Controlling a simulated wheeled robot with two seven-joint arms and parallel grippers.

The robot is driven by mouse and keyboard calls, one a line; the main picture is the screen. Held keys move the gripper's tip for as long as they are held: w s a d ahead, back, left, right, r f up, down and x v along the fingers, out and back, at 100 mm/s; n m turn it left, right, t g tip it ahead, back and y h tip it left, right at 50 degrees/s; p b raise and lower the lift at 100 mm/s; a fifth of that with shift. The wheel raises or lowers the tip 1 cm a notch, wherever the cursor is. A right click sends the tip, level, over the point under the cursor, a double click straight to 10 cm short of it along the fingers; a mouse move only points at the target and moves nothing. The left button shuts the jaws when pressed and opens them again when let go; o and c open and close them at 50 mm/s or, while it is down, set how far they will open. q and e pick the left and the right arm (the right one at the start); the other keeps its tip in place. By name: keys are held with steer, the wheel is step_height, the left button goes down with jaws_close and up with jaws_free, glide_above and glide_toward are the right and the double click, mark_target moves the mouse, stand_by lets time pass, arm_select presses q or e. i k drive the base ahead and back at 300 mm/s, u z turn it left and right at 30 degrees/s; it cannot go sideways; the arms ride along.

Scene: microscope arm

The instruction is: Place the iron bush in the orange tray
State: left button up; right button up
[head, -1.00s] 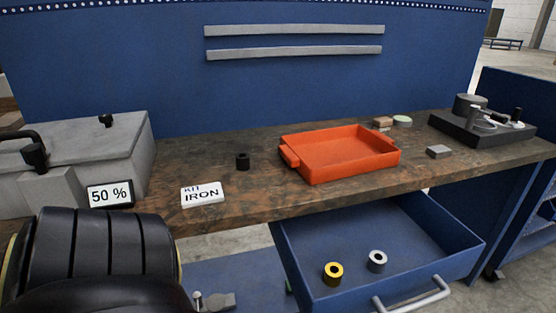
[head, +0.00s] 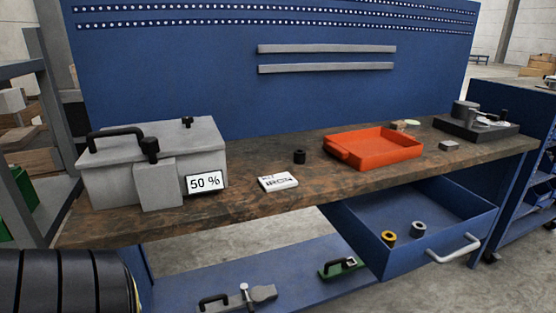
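A small black bush (head: 299,157), dark like iron, stands upright on the wooden bench top, just behind the white sign (head: 278,182) that reads KIT IRON. The empty orange tray (head: 374,150) lies on the bench to the right of the bush, clear of it. A yellow bush (head: 388,238) and a grey bush (head: 418,229) stand in the open blue drawer (head: 350,218) below the bench. Part of my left arm shows in the lower left corner, but neither gripper is in view.
A grey box with a black handle (head: 150,160) and a 50 % sign (head: 204,182) fill the bench's left end. A dark fixture (head: 475,129) and a small grey block (head: 449,145) are at right. A green tool (head: 338,270) and a clamp (head: 245,297) lie on the lower shelf.

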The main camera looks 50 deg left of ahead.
mark_target(365, 152)
steer(key=u, duration=1.05)
steer(key=i, duration=0.1)
steer(key=u, duration=0.2)
